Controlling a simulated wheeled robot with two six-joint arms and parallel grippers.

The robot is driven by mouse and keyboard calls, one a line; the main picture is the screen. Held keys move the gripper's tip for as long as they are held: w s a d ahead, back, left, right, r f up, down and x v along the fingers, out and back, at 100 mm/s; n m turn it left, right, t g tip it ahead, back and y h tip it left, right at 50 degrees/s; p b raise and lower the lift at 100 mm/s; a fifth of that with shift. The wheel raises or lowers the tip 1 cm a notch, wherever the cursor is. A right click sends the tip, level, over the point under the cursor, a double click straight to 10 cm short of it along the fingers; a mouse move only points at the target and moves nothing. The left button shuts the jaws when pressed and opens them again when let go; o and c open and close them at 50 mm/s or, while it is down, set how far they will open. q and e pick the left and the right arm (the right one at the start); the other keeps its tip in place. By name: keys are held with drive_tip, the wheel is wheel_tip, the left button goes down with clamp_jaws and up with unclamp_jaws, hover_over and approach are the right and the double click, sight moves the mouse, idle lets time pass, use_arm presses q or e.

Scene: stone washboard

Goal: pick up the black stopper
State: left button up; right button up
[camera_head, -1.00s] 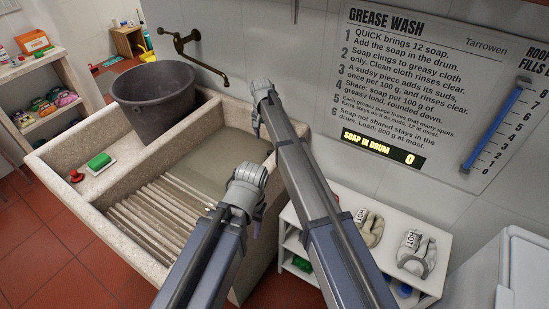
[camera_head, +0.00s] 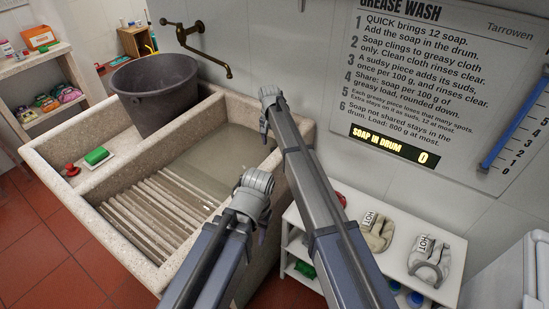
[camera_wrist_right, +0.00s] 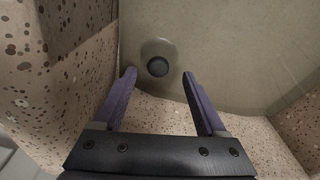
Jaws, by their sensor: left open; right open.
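The black stopper (camera_wrist_right: 158,67) is a small dark disc on a pale round drain in the basin floor, seen in the right wrist view. It cannot be made out in the head view. My right gripper (camera_wrist_right: 158,88) is open and empty, its two purple fingers apart on either side below the stopper and not touching it. In the head view my right gripper (camera_head: 265,128) points down over the basin's right end. My left gripper (camera_head: 260,232) is lower, by the near right side of the stone sink (camera_head: 67,209); its fingers are mostly hidden.
A dark bucket (camera_head: 158,92) stands at the sink's back left under a brass tap (camera_head: 205,50). A green block (camera_head: 97,156) and a red-topped item (camera_head: 72,169) lie on the left ledge. Ribs (camera_head: 150,215) fill the front. A white shelf (camera_head: 395,265) stands at right.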

drive_tip(key=shift+f, duration=0.15)
drive_tip(key=f+b, duration=0.5)
drive_tip(key=shift+w+d, duration=0.25)
drive_tip(key=shift+w, duration=0.15)
drive_tip(key=shift+r, duration=0.1)
clamp_jaws()
